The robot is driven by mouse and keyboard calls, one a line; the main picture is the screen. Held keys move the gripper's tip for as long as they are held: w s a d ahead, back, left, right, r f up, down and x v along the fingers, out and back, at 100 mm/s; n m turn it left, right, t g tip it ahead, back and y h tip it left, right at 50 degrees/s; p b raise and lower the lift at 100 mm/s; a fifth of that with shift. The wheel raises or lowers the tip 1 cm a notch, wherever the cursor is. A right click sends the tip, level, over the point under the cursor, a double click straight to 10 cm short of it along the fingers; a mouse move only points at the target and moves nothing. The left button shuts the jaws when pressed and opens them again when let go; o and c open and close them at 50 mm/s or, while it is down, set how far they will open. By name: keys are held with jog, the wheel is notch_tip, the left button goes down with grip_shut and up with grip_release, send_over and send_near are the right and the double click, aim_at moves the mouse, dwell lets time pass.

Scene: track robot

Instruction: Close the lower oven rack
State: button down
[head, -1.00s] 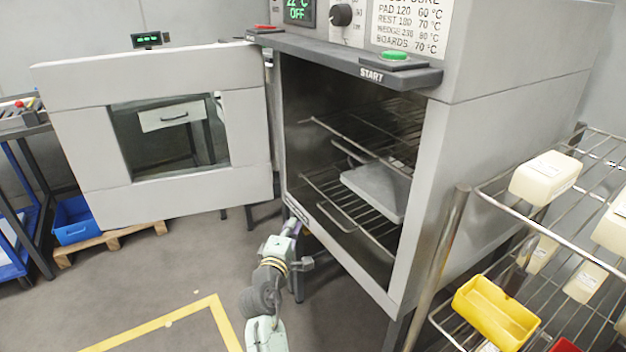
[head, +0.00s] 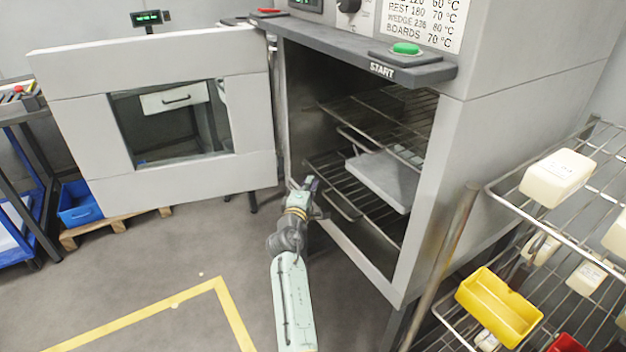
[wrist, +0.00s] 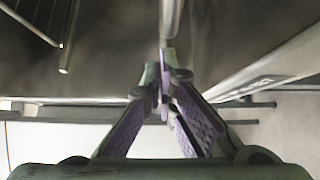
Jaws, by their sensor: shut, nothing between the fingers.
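The oven (head: 445,190) stands with its door (head: 60,120) swung wide open to the left. Inside, the lower rack (head: 338,198) is a wire shelf with a grey slab (head: 382,180) on it. Its front bar reaches close to the oven opening. The upper rack (head: 385,115) sits above it. My gripper (head: 311,184) is at the left side of the opening, near the lower rack's front left end. In the wrist view my gripper (wrist: 165,75) is shut and empty, its tips close to a metal bar (wrist: 170,20); whether they touch it I cannot tell.
A wire shelf unit (head: 540,220) with white boxes and a yellow bin (head: 498,306) stands to the right, close to the oven side. A blue bin (head: 80,205) on a pallet is at the far left. The floor in front is clear, with yellow tape (head: 150,318).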

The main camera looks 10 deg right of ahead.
aim_at(327, 177)
jog(key=shift+w+d, duration=0.25)
jog(key=shift+d, duration=0.35)
jog(key=shift+w+d+p, duration=0.1)
jog(key=shift+w+d, duration=0.2)
jog(key=shift+d, duration=0.5)
jog(key=shift+w+d+p, duration=0.1)
jog(key=shift+w+d, duration=0.15)
jog(key=shift+d, duration=0.5)
jog(key=shift+w+d+p, duration=0.1)
jog(key=shift+w+d, duration=0.2)
jog(key=shift+d, duration=0.5)
